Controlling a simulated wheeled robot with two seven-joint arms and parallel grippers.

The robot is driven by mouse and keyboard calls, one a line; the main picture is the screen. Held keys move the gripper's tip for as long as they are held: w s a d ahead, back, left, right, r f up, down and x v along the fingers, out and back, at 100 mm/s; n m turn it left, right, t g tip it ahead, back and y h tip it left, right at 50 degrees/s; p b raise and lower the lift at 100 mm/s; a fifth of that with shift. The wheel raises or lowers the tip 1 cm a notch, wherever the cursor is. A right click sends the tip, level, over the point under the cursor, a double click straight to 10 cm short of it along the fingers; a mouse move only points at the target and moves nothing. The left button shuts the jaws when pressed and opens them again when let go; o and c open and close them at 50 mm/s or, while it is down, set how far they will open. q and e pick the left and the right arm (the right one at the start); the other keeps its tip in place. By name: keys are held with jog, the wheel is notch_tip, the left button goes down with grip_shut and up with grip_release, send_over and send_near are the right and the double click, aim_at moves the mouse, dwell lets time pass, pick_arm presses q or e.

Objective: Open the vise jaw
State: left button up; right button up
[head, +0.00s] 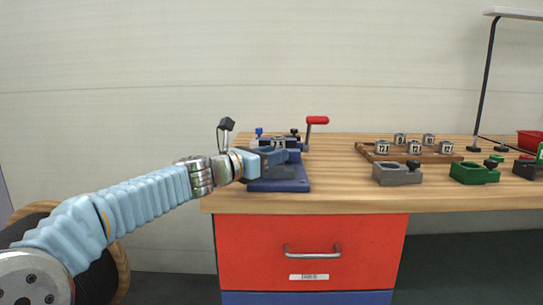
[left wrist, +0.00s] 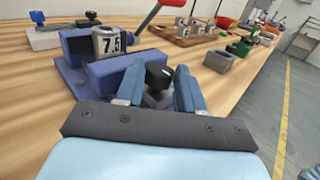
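The dark blue vise (head: 290,185) stands on the wooden bench. In the left wrist view, the vise's front jaw (left wrist: 118,72) and a metal cylinder marked 7.5 (left wrist: 107,42) behind it show clearly. A crank arm with a red handle (head: 317,120) rises at the vise's far right; it also shows in the left wrist view (left wrist: 147,16). My left gripper (head: 280,155) reaches over the vise. In the left wrist view, its blue fingers (left wrist: 157,88) are apart, one on each side of a black knob (left wrist: 157,75); contact cannot be told. My right gripper is not in view.
A wooden tray (head: 365,152) with several numbered blocks lies to the right. A grey fixture (head: 397,174) and a green one (head: 474,173) stand before it. A red drawer (head: 313,235) is below the bench top. The bench front between vise and grey fixture is clear.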

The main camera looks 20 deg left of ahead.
pick_arm(q)
jog(key=o, duration=0.3)
jog(key=shift+a, duration=0.1)
jog(key=b+v, duration=0.1)
jog(key=v, duration=1.2)
jog(key=shift+s+a, duration=0.15)
jog(key=shift+s, duration=0.15)
